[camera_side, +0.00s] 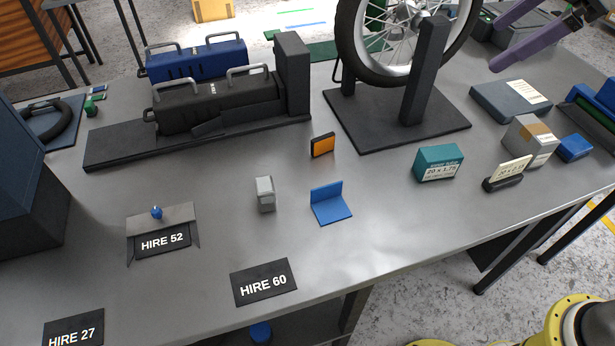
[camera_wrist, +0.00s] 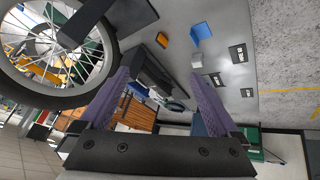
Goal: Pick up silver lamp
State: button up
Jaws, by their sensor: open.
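The silver lamp (camera_side: 265,194) is a small grey block-like piece. It stands upright on the grey bench, left of the blue L-shaped bracket (camera_side: 330,203) and behind the HIRE 60 plate (camera_side: 264,282). My gripper (camera_side: 495,44) has two purple fingers and is at the upper right of the side view, well apart from the lamp. In the wrist view my gripper (camera_wrist: 159,76) has its fingers wide apart with nothing held between them.
An orange reflector (camera_side: 322,145) stands behind the bracket. A wheel (camera_side: 348,40) on a black stand (camera_side: 425,75) rises between my gripper and the lamp. A teal box (camera_side: 438,163) sits to the right. Black and blue battery cases stand behind. Bare bench surrounds the lamp.

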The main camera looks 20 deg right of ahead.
jog(key=w+a+f+n+g+y, duration=0.1)
jog(key=w+a+f+n, duration=0.2)
jog(key=w+a, duration=0.65)
jog(key=n+g, duration=0.3)
jog(key=g, duration=0.1)
send_over(264, 184)
jog(key=d, duration=0.3)
jog(key=f, duration=2.4)
jog(key=shift+s+a, duration=0.25)
jog(key=shift+x, duration=3)
jog(key=shift+a+r, duration=0.1)
jog(key=shift+a, duration=0.05)
jog(key=c, duration=1.5)
